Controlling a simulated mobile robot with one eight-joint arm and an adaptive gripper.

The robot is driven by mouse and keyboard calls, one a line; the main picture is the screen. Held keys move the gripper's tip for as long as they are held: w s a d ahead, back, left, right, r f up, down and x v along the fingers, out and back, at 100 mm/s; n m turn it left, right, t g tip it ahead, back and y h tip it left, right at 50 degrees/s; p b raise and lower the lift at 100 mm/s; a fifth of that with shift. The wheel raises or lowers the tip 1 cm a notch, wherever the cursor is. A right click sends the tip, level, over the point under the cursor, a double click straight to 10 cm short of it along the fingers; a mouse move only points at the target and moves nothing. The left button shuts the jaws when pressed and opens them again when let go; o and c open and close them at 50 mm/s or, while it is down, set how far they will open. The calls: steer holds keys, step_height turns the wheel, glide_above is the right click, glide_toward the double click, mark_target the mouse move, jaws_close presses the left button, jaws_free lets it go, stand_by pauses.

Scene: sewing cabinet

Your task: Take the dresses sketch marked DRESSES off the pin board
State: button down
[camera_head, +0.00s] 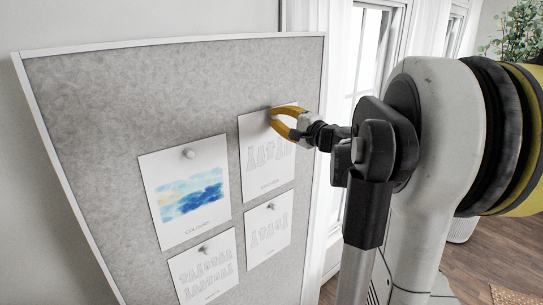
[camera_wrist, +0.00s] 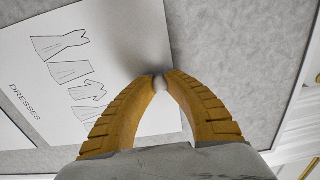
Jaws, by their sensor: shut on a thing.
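The dresses sketch (camera_head: 266,157) is a white sheet at the upper right of the grey pin board (camera_head: 90,110). In the wrist view the sheet (camera_wrist: 60,95) shows several outlined dresses and the word DRESSES. My gripper (camera_head: 272,113) is at the top of this sheet, its yellow fingers shut on a pale round pin head. The pin (camera_wrist: 160,83) shows between the fingertips (camera_wrist: 161,78) in the wrist view. The sheet lies against the board. I cannot tell whether the pin is still in the board.
A blue and yellow colour sheet (camera_head: 184,207) is pinned to the left. Two more pinned sketches hang below, a lower left one (camera_head: 204,268) and a lower right one (camera_head: 268,228). A window (camera_head: 368,55) with white curtains is right of the board, behind my arm.

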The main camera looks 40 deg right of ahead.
steer(key=shift+s, duration=0.15)
steer(key=shift+s, duration=1.35)
